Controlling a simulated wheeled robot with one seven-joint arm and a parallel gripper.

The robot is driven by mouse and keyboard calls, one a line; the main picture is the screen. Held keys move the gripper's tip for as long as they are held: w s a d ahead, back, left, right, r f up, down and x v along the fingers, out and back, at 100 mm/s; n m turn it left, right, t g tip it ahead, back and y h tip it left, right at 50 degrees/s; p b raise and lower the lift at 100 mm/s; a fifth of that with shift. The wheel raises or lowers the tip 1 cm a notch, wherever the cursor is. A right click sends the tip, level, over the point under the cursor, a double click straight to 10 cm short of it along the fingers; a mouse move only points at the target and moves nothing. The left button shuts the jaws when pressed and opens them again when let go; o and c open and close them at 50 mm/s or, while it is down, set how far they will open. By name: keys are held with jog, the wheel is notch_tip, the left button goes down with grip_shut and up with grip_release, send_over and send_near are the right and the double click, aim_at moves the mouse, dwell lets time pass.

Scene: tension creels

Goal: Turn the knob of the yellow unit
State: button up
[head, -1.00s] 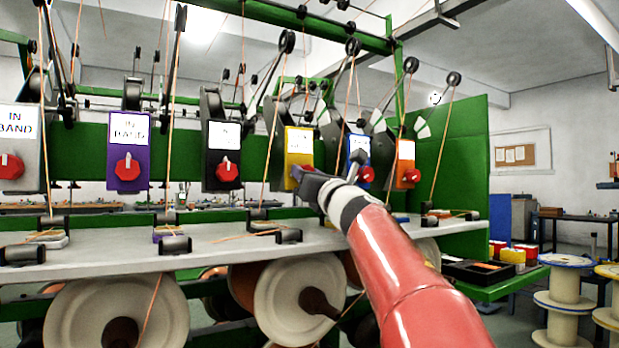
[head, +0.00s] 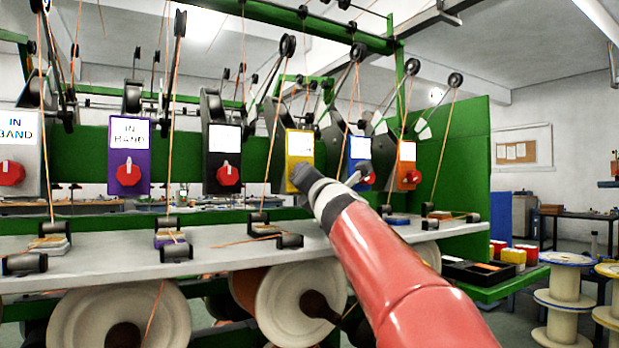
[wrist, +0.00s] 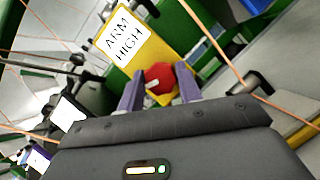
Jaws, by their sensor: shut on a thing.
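The yellow unit (head: 299,148) hangs in the row on the green frame in the head view, between a black unit and a blue unit. In the wrist view the yellow unit (wrist: 160,28) shows a white label (wrist: 128,39) reading "ARM HIGH". Its red knob (wrist: 160,76) has a white pointer mark and sits between my two purple fingers. My gripper (wrist: 159,84) is shut on this knob, one finger on each side. In the head view my gripper (head: 303,179) covers the knob.
The black unit (head: 222,150) is left of the yellow one; the blue unit (head: 360,150) and orange unit (head: 406,158) are to the right, close to my wrist. Orange yarns run down between units. A grey shelf (head: 200,262) lies below.

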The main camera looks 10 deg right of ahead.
jog(key=o, duration=1)
jog(key=b+v, duration=0.3)
jog(key=v, duration=0.4)
jog(key=shift+s+f, duration=0.15)
jog(key=shift+s, duration=0.25)
